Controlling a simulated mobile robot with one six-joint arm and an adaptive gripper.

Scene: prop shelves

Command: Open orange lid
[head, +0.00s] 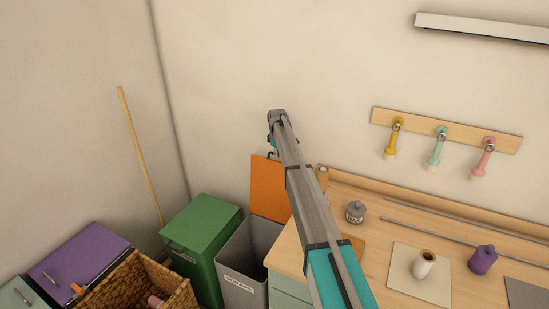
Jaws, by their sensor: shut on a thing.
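The orange lid (268,188) stands steeply raised at the back of a grey bin (242,265), whose mouth is uncovered. My gripper (272,156) is at the top edge of the lid, shut on it, beyond the far end of my arm. The fingers are small and partly hidden behind my arm, so the exact grip point is hard to see. My arm also covers the lid's right edge.
A green lidded bin (201,233) stands left of the grey bin, then a wicker basket (178,295) and a purple lidded box (80,262). A wooden workbench (375,262) with a jar (355,212) is close on the right. A broom handle (142,155) leans on the wall.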

